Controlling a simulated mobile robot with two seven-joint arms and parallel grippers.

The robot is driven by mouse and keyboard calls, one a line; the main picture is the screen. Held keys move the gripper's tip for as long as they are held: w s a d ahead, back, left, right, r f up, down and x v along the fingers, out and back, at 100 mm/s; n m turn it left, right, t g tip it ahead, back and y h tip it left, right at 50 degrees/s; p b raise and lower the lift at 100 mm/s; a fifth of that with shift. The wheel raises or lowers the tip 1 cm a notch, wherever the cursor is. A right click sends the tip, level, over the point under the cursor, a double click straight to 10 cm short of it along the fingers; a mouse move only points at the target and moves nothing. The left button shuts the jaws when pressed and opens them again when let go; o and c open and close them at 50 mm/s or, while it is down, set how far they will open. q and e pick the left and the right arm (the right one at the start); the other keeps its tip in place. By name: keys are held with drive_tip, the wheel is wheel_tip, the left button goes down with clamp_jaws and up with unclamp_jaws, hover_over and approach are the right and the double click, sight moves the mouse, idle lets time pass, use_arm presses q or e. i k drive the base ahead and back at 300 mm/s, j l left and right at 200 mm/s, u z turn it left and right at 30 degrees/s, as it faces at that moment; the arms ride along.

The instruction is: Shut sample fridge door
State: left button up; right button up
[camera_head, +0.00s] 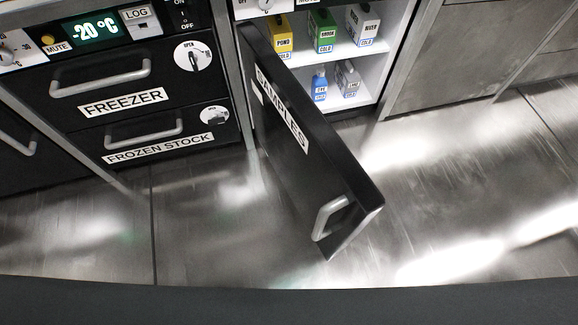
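The sample fridge door (309,150) is black with a white "SAMPLES" label and stands wide open, swung out toward me from its left side. Its grey handle (329,217) is near the door's free edge, at the lower middle of the view. The fridge interior (338,52) is lit white and open to view, with labelled bottles and boxes on two shelves. Neither of my grippers shows in the head view.
Left of the fridge are a closed freezer drawer (113,93) and a closed frozen stock drawer (160,139). A grey metal cabinet (455,52) stands at right. The shiny metal floor (430,190) right of the door is clear.

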sight(335, 197)
drive_tip(key=j+z, duration=0.15)
drive_tip(key=j, duration=0.25)
drive_tip(key=k+j+z, duration=0.15)
drive_tip(key=j, duration=0.25)
drive_tip(key=j+z, duration=0.15)
drive_tip(key=j, duration=0.25)
drive_tip(key=k+j+z, duration=0.2)
drive_tip(key=j, duration=0.2)
drive_tip(key=k+j+z, duration=0.15)
drive_tip(key=j, duration=0.2)
